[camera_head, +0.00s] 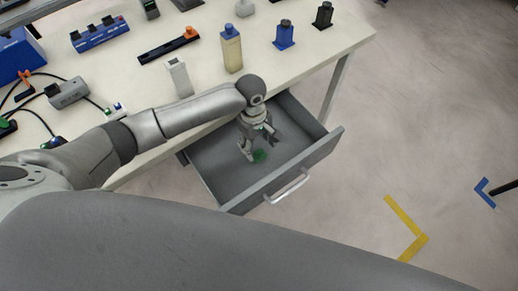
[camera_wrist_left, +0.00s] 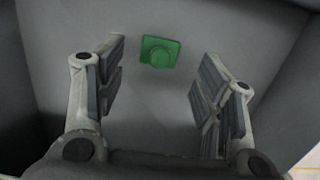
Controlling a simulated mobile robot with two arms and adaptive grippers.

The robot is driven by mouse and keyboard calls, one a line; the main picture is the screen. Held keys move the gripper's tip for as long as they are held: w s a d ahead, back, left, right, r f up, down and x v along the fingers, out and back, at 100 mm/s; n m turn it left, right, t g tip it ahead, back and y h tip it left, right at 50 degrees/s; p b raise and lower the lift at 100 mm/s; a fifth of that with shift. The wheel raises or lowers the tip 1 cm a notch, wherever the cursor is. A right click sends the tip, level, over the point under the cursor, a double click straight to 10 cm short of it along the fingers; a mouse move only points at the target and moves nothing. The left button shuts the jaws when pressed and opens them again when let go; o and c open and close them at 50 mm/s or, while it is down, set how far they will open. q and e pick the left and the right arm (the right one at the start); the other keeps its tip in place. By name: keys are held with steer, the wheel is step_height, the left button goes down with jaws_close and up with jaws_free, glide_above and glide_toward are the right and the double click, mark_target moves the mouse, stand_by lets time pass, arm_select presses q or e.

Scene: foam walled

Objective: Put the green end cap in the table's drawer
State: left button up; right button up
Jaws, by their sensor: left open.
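The green end cap (camera_head: 260,156) lies on the floor of the table's open drawer (camera_head: 212,170). In the left wrist view the end cap (camera_wrist_left: 160,52) is a small green block with a round raised part, lying apart from both fingers. My left gripper (camera_head: 262,148) reaches down into the drawer, close to the end cap. In the left wrist view its fingers (camera_wrist_left: 163,92) are spread wide with nothing between them, and the end cap lies beyond their tips. My right gripper is not in view.
The table (camera_head: 120,75) carries a yellowish bottle-like part (camera_head: 231,48), a blue part (camera_head: 285,36), a black part (camera_head: 323,15), a white block (camera_head: 178,77) and a grey box with cables (camera_head: 68,92). The drawer front has a handle (camera_head: 289,187). The floor at right is mostly clear.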

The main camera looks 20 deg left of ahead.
arm_select(q)
step_height(320, 180, up, 8)
steer(key=shift+w+a+f, duration=0.2)
steer(key=shift+w+a, duration=0.05)
steer(key=shift+a, duration=0.15)
